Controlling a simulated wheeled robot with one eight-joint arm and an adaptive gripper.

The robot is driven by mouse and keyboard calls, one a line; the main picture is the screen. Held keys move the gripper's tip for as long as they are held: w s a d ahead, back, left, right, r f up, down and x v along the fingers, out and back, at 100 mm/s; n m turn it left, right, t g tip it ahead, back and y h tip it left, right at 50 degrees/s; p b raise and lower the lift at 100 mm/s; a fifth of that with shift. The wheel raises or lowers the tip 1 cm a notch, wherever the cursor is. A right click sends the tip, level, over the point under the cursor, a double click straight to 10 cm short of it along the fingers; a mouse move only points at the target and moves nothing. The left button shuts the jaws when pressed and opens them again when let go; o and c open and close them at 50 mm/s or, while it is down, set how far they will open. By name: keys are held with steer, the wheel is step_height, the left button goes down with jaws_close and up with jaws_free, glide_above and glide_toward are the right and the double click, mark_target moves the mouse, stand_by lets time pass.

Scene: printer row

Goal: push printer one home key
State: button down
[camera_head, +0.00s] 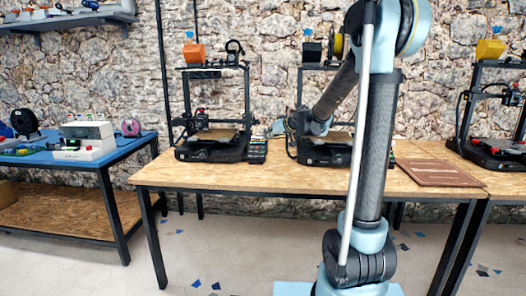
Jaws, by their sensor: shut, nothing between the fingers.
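Three 3D printers show in the head view. The left printer (211,137) stands on the wooden table and has a small dark control box with a screen and keys (257,150) at its right side. The middle printer (325,155) is partly hidden behind my arm. The right printer (497,150) is at the picture's right edge. No number or home key label is legible at this size. My gripper (278,127) is shut and empty, small in view, at the left of the middle printer. It appears above and right of the control box; touching cannot be told.
The wooden table (200,177) has free room along its front edge. A brown board (437,172) lies right of the middle printer. A blue table (125,146) with a white box (88,134) and spools stands at the left. A stone wall is behind.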

mark_target(263, 147)
steer(key=w+a, duration=0.3)
steer(key=w, duration=0.2)
steer(key=shift+w+t+y, duration=0.2)
steer(key=shift+t+y, duration=0.1)
steer(key=shift+t, duration=0.1)
steer(key=shift+d, duration=0.1)
steer(key=shift+w+f, duration=0.9)
steer(key=shift+f, duration=0.25)
steer(key=shift+w+f, duration=0.9)
steer(key=shift+f, duration=0.25)
steer(key=shift+w+f, duration=0.9)
steer(key=shift+f, duration=0.25)
